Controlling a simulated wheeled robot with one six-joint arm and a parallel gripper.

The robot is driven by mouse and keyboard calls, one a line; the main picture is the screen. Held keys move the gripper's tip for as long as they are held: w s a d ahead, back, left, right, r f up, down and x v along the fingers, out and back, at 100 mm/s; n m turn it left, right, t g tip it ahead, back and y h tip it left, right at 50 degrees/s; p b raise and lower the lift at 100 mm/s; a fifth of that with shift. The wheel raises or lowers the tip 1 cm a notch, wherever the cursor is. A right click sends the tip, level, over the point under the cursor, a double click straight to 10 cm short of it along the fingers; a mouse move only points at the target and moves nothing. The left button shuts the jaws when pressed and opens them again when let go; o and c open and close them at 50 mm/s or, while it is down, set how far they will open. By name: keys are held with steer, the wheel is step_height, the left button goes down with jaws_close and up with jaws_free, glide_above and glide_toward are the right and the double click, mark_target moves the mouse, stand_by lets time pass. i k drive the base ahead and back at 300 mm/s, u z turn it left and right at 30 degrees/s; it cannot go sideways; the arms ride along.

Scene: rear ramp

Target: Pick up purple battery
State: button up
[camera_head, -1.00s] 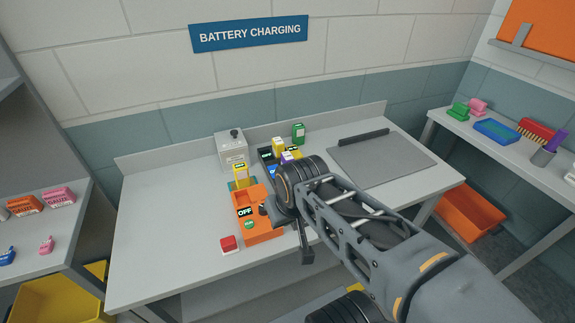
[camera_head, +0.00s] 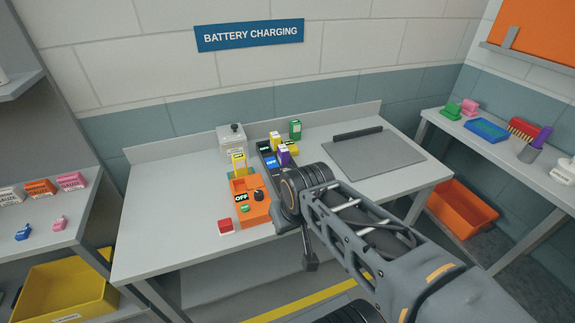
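The purple battery (camera_head: 284,157) has a white top and stands upright in the dark charging tray (camera_head: 262,148) towards the back of the grey bench. A yellow battery (camera_head: 275,140) stands just behind it, and a blue item (camera_head: 271,162) lies to its left. My arm reaches in from the lower right, and its dark wrist covers the bench just in front of the purple battery. A dark part of my gripper (camera_head: 310,262) hangs below the wrist at the bench's front edge. Its fingertips cannot be made out, so I cannot tell whether it is open.
An orange charger box (camera_head: 248,207) marked OFF holds a yellow battery (camera_head: 239,163) behind it. A grey box (camera_head: 232,140) and a green battery (camera_head: 295,130) stand at the back.

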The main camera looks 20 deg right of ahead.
mark_target(283, 152)
steer(key=k, duration=0.9)
steer(key=z, duration=0.5)
steer(key=i, duration=1.55)
steer(key=u, duration=0.8)
